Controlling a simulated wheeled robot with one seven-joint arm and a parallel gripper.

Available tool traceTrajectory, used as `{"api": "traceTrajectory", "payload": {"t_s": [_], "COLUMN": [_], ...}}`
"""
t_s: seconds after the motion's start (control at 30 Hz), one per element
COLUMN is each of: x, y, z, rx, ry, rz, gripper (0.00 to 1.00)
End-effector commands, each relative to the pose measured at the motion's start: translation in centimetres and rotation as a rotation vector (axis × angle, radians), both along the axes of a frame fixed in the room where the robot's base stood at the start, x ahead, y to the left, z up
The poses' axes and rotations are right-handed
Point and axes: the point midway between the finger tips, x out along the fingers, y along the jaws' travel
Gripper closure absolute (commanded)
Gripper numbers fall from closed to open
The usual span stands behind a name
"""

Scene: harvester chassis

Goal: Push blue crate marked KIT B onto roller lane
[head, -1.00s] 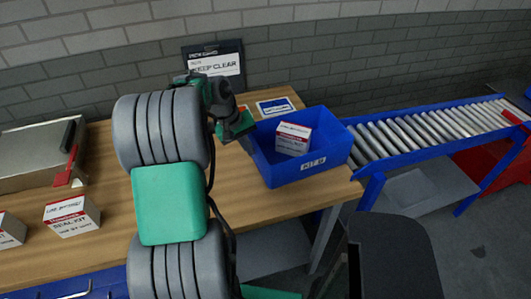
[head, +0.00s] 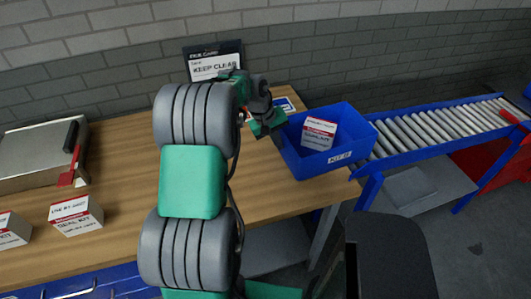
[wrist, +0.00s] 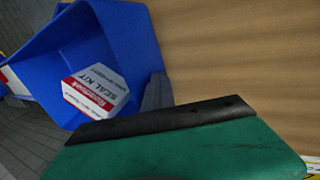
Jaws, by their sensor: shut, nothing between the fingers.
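The blue crate marked KIT B (head: 316,166) stands at the right end of the wooden bench, its right side at or over the near end of the roller lane (head: 440,130). A white and red seal kit box (head: 319,133) lies tilted inside it. My gripper (head: 270,122) is at the crate's left wall, shut and empty; whether it touches is hard to tell. The wrist view shows the crate (wrist: 120,40) with the seal kit box (wrist: 97,90) inside, right beyond the dark fingers (wrist: 157,95).
The wooden bench (head: 120,150) is clear in the middle. A gap shows below the bench's right edge.

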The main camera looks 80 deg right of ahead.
Motion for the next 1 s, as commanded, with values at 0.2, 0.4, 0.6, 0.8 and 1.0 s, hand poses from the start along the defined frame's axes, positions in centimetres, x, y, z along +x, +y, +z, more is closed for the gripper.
{"api": "traceTrajectory", "payload": {"t_s": [0.2, 0.4, 0.6, 0.8, 1.0], "x": [-2.1, -3.8, -5.4, -5.6, -5.3], "y": [-1.0, -1.9, -2.7, -2.8, -2.7], "z": [0.0, -0.1, -0.2, -0.3, -0.3], "rx": [0.000, -0.001, -0.001, 0.000, -0.001], "ry": [0.001, 0.001, 0.001, 0.001, 0.001], "rz": [-0.002, -0.002, -0.001, 0.000, 0.001], "gripper": [1.00, 1.00, 1.00, 1.00, 1.00]}}
